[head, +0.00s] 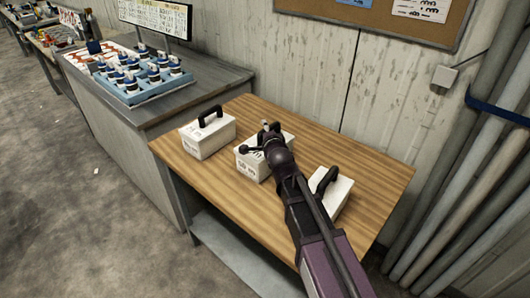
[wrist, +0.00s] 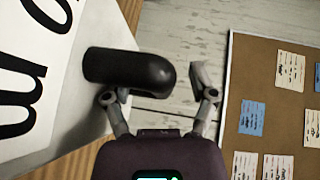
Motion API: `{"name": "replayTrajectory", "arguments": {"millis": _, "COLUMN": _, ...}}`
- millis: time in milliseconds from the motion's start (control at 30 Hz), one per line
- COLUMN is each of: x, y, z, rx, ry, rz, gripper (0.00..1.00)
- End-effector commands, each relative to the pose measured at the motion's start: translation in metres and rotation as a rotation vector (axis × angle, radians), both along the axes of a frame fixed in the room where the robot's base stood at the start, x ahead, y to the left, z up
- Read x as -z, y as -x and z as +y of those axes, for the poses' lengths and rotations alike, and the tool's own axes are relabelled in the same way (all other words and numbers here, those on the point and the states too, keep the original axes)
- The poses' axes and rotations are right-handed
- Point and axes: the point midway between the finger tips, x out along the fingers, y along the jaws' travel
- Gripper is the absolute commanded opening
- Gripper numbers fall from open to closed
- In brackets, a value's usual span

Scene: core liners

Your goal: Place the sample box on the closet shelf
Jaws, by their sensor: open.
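Three white sample boxes with black handles stand on the wooden table in the head view: a left one (head: 207,141), a middle one (head: 250,165) and a right one (head: 341,193). My gripper (head: 256,139) is open at the middle box's handle and partly hides that box. In the wrist view, my open gripper (wrist: 158,88) has the black handle (wrist: 125,67) close to its left finger, with a gap to the right finger. Contact cannot be told. The box's white face with black lettering (wrist: 30,75) fills the left. No closet shelf shows.
The wooden table (head: 375,165) has bare room at its back and right. A grey counter (head: 190,92) at left holds a blue tray (head: 130,94) of several jars. Pipes (head: 480,190) stand at right. A cork board (head: 400,22) hangs on the wall.

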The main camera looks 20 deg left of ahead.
Motion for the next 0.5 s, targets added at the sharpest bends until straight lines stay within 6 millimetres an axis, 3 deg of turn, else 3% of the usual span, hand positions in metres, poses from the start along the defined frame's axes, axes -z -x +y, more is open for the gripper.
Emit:
{"name": "replayTrajectory", "arguments": {"millis": 467, "x": -0.0002, "y": 0.0007, "z": 0.0005, "rx": -0.001, "ry": 0.001, "rz": 0.000, "gripper": 0.74}}
{"name": "replayTrajectory", "arguments": {"millis": 500, "x": -0.0001, "y": 0.0007, "z": 0.0006, "rx": -0.001, "ry": 0.001, "rz": 0.000, "gripper": 0.68}}
